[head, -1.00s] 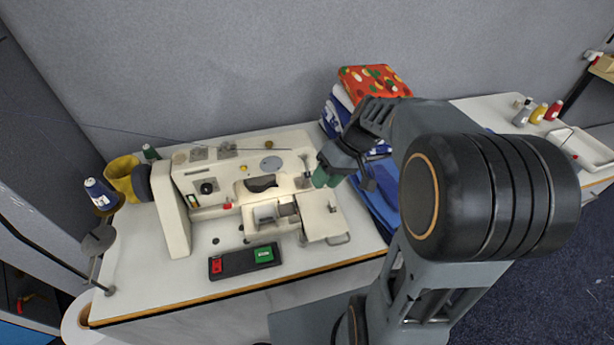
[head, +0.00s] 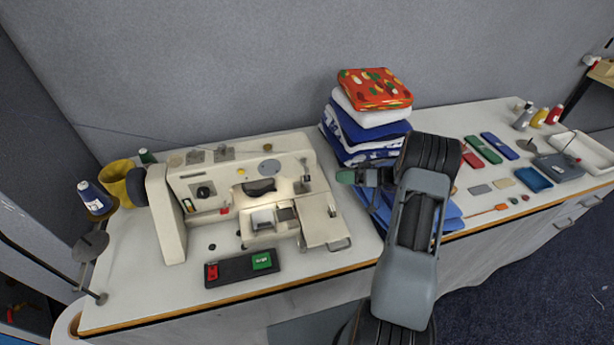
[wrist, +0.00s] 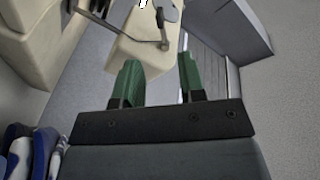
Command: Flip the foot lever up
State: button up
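The cream sewing machine (head: 230,170) stands on the left part of the table. Small metal fittings (head: 305,180) show at its right end, but I cannot tell for sure which of them is the foot lever. My gripper (head: 345,176), with green fingertips, is a little to the right of the machine's right end, apart from it and beside the folded cloths. In the wrist view my gripper (wrist: 159,72) is open, with nothing between the fingers. Beyond the fingertips there, thin metal rods meet at a rounded end (wrist: 165,45) in front of a cream machine part.
Folded cloths (head: 362,135) are stacked right behind my gripper, a patterned red one on top. A black pad with red and green buttons (head: 241,267) lies before the machine. Thread spools, a yellow cup (head: 121,180) and small flat items (head: 481,150) stand farther off.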

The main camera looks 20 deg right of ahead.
aim_at(307, 176)
jog(key=shift+p+x, duration=1.75)
jog(key=shift+x, duration=3.95)
jog(key=shift+c, duration=0.5)
grip_shut()
